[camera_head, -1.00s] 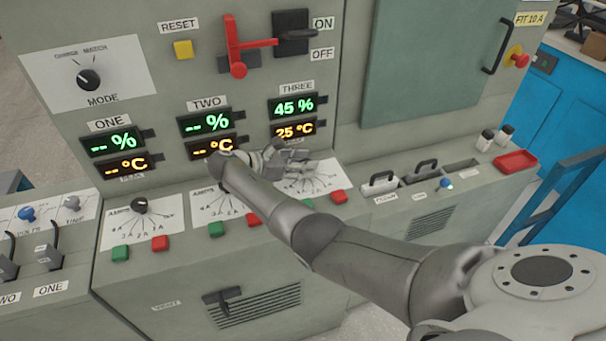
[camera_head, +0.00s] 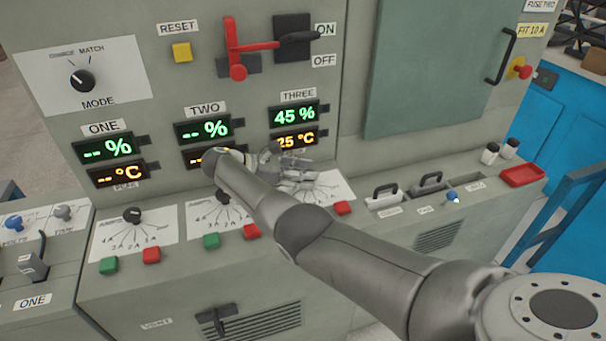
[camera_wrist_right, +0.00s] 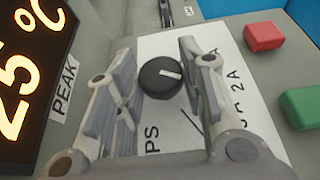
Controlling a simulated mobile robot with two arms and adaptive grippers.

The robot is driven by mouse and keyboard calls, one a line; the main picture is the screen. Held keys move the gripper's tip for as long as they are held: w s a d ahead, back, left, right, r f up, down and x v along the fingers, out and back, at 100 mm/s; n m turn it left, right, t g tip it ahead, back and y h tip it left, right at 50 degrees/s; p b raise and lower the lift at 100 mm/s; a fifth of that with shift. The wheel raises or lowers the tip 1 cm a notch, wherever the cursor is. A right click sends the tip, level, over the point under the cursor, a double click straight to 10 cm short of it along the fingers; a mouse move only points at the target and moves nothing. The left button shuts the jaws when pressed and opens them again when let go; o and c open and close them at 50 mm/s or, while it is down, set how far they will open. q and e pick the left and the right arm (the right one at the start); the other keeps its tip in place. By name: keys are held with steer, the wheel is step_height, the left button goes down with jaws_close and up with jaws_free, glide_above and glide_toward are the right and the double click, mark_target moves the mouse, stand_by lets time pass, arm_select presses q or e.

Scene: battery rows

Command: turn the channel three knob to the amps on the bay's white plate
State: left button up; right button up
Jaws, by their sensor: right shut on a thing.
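My right gripper (camera_head: 298,178) is over the channel three dial plate (camera_head: 336,190) in the head view, below the THREE displays reading 45 % and 25 °C. In the right wrist view the black channel three knob (camera_wrist_right: 158,78) sits between the fingers of that gripper (camera_wrist_right: 158,68), which is shut on it. The knob's white pointer line points to the right of that picture. The knob is hidden in the head view. A yellowish plate (camera_head: 534,31) at upper right reads FIT 10 A. My left gripper is out of view.
Channel one knob (camera_head: 132,215) and its dial stand at left. A green button (camera_wrist_right: 302,106) and a red button (camera_wrist_right: 264,37) are near the dial. A red tray (camera_head: 522,175) and small bottles (camera_head: 490,153) stand on the ledge at right.

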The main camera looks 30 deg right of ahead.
steer(key=o, duration=1)
steer(key=shift+f, duration=0.1)
steer(key=shift+c, duration=0.2)
step_height(320, 180, up, 10)
